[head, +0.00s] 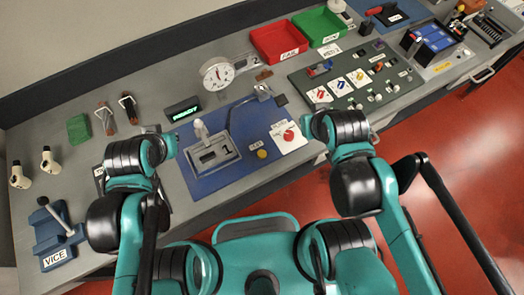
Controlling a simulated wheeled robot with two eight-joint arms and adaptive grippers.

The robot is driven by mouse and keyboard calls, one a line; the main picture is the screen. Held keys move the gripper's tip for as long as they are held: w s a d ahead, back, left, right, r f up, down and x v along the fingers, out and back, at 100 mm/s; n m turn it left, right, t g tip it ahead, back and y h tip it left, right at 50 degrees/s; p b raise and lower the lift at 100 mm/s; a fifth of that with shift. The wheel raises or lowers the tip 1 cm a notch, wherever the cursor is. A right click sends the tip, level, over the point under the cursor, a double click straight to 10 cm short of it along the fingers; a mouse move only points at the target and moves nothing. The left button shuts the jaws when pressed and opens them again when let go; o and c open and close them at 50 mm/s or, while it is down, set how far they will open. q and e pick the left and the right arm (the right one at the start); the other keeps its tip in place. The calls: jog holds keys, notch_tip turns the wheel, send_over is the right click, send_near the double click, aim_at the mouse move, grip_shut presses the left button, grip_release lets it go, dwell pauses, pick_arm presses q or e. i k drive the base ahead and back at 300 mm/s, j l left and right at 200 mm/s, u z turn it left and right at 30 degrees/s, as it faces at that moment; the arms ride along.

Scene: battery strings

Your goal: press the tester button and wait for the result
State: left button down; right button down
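A blue tester mat (208,184) lies mid-bench with a grey cradle (211,154) marked 1 on it. A pale upright knob (201,130) stands at the cradle's back edge. A red round piece (289,135) sits on a white card at the mat's right edge. Behind the mat, a black display (183,111) shows green text that looks like READY. My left arm is left of the mat and my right arm is right of it. I make out no fingertips on either.
A round gauge (217,73) stands behind the mat. Red (279,41) and green (320,26) bins are at the back. A green board (355,80) with cards lies right. A blue vice (55,230) stands at front left.

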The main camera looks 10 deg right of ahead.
aim_at(261, 154)
jog(key=k+j+z, duration=0.15)
jog(key=z, duration=0.2)
jog(key=k+z, duration=0.35)
jog(key=k+j+z, duration=0.1)
jog(key=z, duration=0.25)
jog(key=k+l, duration=0.05)
